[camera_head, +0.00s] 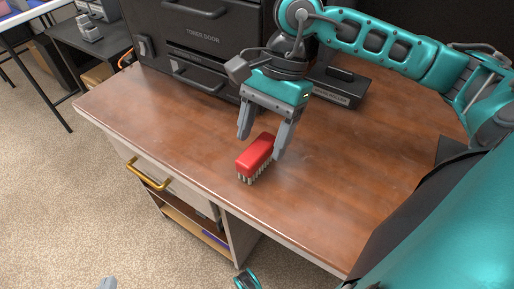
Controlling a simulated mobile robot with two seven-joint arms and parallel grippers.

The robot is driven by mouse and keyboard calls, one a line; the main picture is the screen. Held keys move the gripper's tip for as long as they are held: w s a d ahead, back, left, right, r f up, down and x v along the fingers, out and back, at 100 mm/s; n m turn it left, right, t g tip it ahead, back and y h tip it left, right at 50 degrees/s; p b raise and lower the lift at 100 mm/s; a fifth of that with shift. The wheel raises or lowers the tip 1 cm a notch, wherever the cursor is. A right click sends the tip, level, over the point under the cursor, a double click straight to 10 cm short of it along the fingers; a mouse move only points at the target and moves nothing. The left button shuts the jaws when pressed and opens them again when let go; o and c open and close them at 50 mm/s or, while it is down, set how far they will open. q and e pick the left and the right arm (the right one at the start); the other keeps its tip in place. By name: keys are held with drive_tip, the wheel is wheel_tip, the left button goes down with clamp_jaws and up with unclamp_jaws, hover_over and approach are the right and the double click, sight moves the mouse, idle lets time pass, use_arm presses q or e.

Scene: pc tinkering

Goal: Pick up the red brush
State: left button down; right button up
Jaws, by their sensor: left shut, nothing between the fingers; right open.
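The red brush (256,152), a red block with grey bristles pointing down, lies on the brown wooden desk (350,160) near its front edge. My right gripper (260,146) points down over it with its two grey fingers apart. One fingertip is close beside the brush's right side, and the other is behind and to the left. I cannot tell whether either finger touches it. Of my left gripper (107,284), only a small grey tip shows at the bottom edge. It is away from the desk top and holds nothing that I can see.
A black cabinet labelled "TONER DOOR" (203,45) stands at the back left of the desk. A small black device (341,87) sits behind my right gripper. A drawer with a gold handle (148,175) is below the front edge. The desk's left part is clear.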

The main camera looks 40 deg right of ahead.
sight(258, 148)
drive_tip(key=x, duration=0.2)
drive_tip(key=b+x, duration=0.1)
drive_tip(key=x, duration=0.1)
drive_tip(key=shift+w, duration=0.25)
drive_tip(key=shift+a+f, duration=0.2)
drive_tip(key=shift+f, duration=0.25)
drive_tip(key=c, duration=0.5)
use_arm(q)
drive_tip(key=shift+w+d+f, duration=0.15)
drive_tip(key=shift+d+f, duration=0.05)
drive_tip(key=shift+f, duration=0.1)
use_arm(e)
drive_tip(key=c, duration=0.6)
